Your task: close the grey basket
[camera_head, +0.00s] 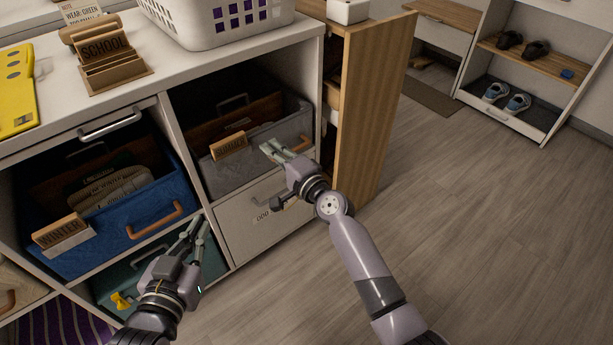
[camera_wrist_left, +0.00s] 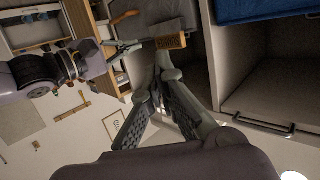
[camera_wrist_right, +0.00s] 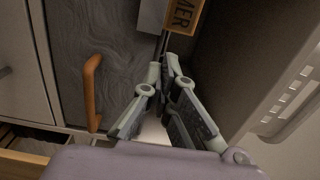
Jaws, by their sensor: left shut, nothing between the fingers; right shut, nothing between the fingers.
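The grey basket (camera_head: 278,133) sits in the upper right cubby, with its open top and dark contents visible. A wooden tag ending in "MER" (camera_wrist_right: 185,15) hangs on its front rim; it also shows in the head view (camera_head: 229,146). Its orange-brown handle (camera_wrist_right: 92,90) is left of my fingers in the right wrist view. My right gripper (camera_head: 269,150) is shut and empty at the basket's front rim, beside the tag; contact is unclear. My left gripper (camera_head: 196,224) is shut and empty, lower and to the left, in front of the teal basket.
The blue basket (camera_head: 95,240) with a "WINTER" tag (camera_head: 62,233) fills the cubby to the left. A white drawer (camera_head: 245,222) lies below the grey basket. A tall wooden pull-out panel (camera_head: 372,105) stands out at its right. Floor (camera_head: 480,220) to the right is clear.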

